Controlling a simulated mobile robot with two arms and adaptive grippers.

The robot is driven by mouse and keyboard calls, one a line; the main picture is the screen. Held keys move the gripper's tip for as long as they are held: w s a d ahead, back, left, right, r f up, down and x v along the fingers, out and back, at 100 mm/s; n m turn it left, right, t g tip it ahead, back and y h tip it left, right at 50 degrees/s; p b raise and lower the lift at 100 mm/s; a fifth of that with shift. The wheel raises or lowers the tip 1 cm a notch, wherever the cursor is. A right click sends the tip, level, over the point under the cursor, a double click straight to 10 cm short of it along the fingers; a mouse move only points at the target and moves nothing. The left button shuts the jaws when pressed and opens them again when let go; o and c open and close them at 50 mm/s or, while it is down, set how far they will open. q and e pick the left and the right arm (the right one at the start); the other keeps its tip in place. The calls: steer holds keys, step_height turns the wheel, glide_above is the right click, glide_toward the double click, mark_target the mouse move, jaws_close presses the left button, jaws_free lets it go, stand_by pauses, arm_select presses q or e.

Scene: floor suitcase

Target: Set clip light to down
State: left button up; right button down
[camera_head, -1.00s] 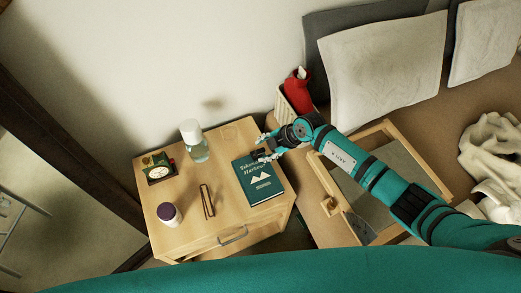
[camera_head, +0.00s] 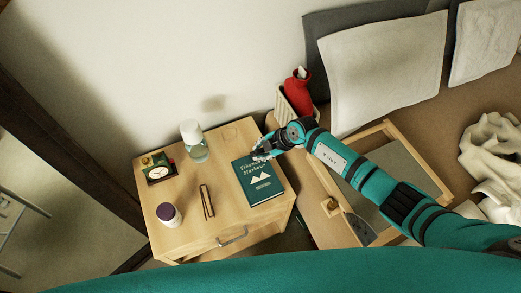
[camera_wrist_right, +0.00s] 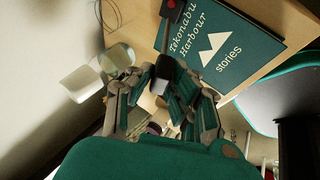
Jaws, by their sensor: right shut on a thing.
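The clip light is a small dark piece (camera_wrist_right: 166,68) between the fingers of my right gripper (camera_wrist_right: 172,92) in the right wrist view. A dark part with a red face (camera_wrist_right: 173,9) shows above it at the edge of the green book (camera_wrist_right: 228,42). In the head view my right gripper (camera_head: 262,150) is at the upper edge of the same book (camera_head: 264,188) and shut on the light. The fingers hide most of the light there, and its tilt is hard to tell. My left gripper is out of view.
The book lies on a wooden nightstand (camera_head: 232,212). A clear bottle with a white cap (camera_head: 194,139), a clock (camera_head: 158,169), a purple-lidded jar (camera_head: 168,213) and folded glasses (camera_head: 207,201) stand to the left.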

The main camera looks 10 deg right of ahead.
steer(key=shift+s, duration=0.15)
steer(key=s+f+t+b, duration=0.1)
steer(key=s+d+f+n+t+y+b, duration=0.1)
steer(key=s+f+t+b, duration=0.1)
steer(key=s+f+t+y+b, duration=0.1)
steer(key=f+t+b, duration=0.1)
steer(key=shift+s+d+f, duration=0.2)
steer(key=shift+s+d, duration=0.2)
steer(key=shift+s+f+n+t+y+b, duration=0.15)
steer(key=shift+s+n+t+y+b, duration=0.2)
steer(key=shift+t+b, duration=0.4)
steer(key=shift+w, duration=0.1)
steer(key=c, duration=1.3)
jaws_free()
steer(key=shift+o, duration=0.2)
